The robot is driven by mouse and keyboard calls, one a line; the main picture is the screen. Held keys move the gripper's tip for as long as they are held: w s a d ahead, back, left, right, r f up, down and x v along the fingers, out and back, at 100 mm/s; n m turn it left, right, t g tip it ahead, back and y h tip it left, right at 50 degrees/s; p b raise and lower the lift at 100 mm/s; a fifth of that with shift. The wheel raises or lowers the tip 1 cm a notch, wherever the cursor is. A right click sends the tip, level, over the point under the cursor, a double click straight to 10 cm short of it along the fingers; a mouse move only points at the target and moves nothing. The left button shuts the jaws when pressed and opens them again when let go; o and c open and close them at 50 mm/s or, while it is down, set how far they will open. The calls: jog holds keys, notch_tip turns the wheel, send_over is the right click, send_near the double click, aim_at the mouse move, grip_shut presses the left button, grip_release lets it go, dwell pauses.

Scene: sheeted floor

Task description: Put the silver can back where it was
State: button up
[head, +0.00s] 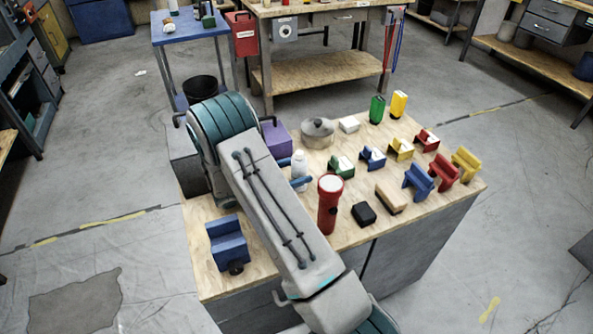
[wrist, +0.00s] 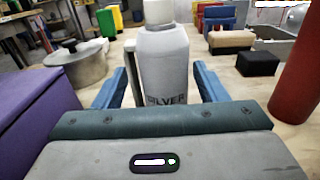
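The silver can (head: 300,164) is a pale grey bottle shape with a white top, upright on the plywood worktop (head: 262,262). In the wrist view the silver can (wrist: 165,65) faces me, its dark lettering partly readable as "ILVER". My gripper (head: 293,172) reaches in low from the left, with one blue finger on each side of the can. In the wrist view my gripper (wrist: 160,82) is open, with narrow gaps showing between the fingers and the can. The can's foot is hidden behind my gripper's body.
A red flashlight (head: 329,203) stands close to the right of the can. A purple box (head: 277,139) and a lidded pot (head: 317,132) are behind and left. A black block (head: 363,213) and several coloured holders (head: 418,180) fill the right side. Bare wood shows at the front.

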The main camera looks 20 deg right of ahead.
jog(key=shift+a, duration=0.1)
jog(key=a, duration=1.2)
jog(key=shift+b, duration=0.4)
